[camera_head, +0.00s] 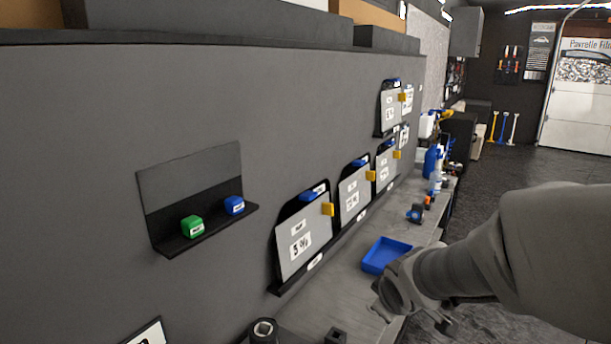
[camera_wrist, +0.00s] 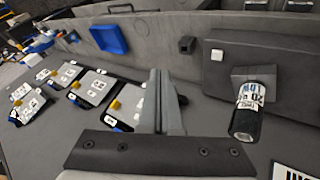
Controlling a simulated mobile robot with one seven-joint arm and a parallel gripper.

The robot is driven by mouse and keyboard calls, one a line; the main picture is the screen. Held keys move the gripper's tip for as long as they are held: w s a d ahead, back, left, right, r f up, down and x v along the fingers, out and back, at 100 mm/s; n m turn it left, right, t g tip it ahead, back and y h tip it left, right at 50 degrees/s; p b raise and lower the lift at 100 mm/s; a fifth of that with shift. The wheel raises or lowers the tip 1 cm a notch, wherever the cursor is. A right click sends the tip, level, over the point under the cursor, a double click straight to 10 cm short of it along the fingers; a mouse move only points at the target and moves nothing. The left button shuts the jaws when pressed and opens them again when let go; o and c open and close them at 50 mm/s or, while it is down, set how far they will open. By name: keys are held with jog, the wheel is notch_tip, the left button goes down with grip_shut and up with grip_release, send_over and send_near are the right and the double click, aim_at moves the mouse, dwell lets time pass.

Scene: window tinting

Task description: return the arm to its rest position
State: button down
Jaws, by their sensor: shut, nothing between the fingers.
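My gripper (camera_wrist: 160,76) shows in the wrist view with its two grey fingers pressed together and nothing between them. In the head view my grey arm reaches in from the right, and its wrist end hangs over the workbench (camera_head: 346,289), near the blue tray (camera_head: 386,256). The fingers are hard to make out there. The blue tray also shows in the wrist view (camera_wrist: 108,39), apart from the gripper. A dark cylinder with a white label (camera_wrist: 249,98) is to the right of the fingers, with a gap between them.
Several sample cards in black holders, such as this one (camera_head: 298,250), line the grey wall panel (camera_head: 90,130). A green block (camera_head: 192,227) and a blue block (camera_head: 234,205) sit on a small black shelf (camera_head: 168,244). Bottles (camera_head: 432,161) stand farther along the bench. Open floor lies at right.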

jog(key=s+a+r+m+g, duration=0.1)
jog(key=s+r+m, duration=0.3)
jog(key=s, duration=0.6)
jog(key=s+r+m+g+y, duration=0.1)
jog(key=s+r+m, duration=0.3)
jog(key=s, duration=0.5)
jog(key=shift+s+a+r, duration=0.35)
jog(key=shift+a+r, duration=0.05)
jog(key=shift+r, duration=0.05)
